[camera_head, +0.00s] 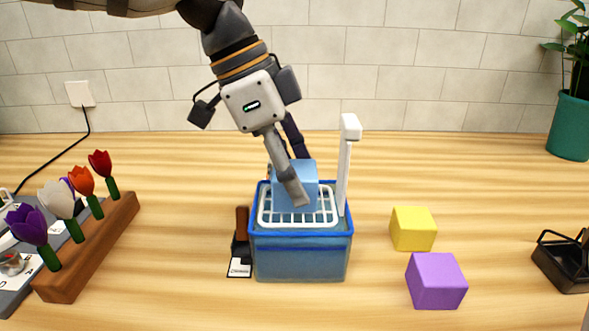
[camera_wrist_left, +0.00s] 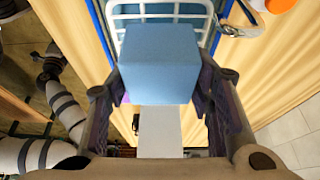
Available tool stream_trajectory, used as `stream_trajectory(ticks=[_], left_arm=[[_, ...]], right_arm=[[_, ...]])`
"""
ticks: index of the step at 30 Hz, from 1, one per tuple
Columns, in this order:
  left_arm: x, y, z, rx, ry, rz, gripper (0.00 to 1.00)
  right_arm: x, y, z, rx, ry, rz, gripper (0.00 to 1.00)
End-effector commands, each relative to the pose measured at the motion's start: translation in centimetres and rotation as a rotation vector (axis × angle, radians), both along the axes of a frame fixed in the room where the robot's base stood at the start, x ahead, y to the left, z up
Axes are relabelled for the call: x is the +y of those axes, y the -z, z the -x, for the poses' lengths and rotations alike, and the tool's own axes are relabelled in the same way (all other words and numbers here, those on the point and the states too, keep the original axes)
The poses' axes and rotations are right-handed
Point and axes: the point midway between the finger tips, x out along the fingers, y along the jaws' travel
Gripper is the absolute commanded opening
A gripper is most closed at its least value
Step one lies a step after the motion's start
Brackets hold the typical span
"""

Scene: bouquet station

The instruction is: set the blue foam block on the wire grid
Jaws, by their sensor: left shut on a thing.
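The blue foam block (camera_head: 308,172) is between the fingers of my left gripper (camera_head: 299,186). In the left wrist view the block (camera_wrist_left: 160,62) fills the space between both fingers (camera_wrist_left: 160,97). In the head view it is over the white wire grid (camera_head: 268,218), which sits at the top of a blue-rimmed tub (camera_head: 300,258). The grid also shows behind the block in the left wrist view (camera_wrist_left: 160,12). I cannot tell whether the block's underside touches the grid. My right gripper is not in view.
A white upright handle (camera_head: 344,175) rises at the grid's right side. Yellow (camera_head: 413,229) and purple (camera_head: 436,281) blocks lie to the right. A wooden rack (camera_head: 90,250) of flowers stands left. A black caddy (camera_head: 566,262) is at far right.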

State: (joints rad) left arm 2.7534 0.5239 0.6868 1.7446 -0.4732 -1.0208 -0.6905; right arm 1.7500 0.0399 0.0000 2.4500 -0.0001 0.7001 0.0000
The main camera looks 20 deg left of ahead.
Motion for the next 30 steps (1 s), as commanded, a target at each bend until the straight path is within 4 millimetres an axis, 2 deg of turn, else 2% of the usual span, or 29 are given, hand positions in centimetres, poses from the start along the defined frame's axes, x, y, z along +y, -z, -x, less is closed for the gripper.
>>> stream_trajectory(ticks=[7, 8, 9, 11, 18, 20, 21, 30], left_arm=[[0.00, -0.03, 0.00, 0.000, -0.001, 0.000, 0.37], [0.01, -0.02, 0.00, 0.000, -0.001, 0.000, 0.50], [0.01, -0.03, 0.00, 0.000, -0.001, 0.000, 0.59], [0.01, -0.03, 0.00, 0.000, -0.001, 0.000, 0.71], [0.01, -0.03, 0.00, 0.000, -0.001, 0.001, 0.71], [0.01, -0.02, 0.00, 0.000, -0.001, 0.000, 0.85], [0.01, -0.02, 0.00, 0.000, -0.001, 0.000, 0.88], [0.01, -0.02, 0.00, 0.000, -0.001, 0.000, 0.88]], right_arm=[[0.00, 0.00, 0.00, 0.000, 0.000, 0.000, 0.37], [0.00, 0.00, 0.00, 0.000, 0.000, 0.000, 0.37], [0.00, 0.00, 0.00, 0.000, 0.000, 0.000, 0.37], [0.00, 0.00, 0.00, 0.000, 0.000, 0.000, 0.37], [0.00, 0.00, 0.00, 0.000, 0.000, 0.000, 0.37], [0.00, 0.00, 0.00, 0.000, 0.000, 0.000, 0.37], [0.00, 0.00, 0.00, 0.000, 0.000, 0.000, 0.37], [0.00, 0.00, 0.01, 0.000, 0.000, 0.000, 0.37]])
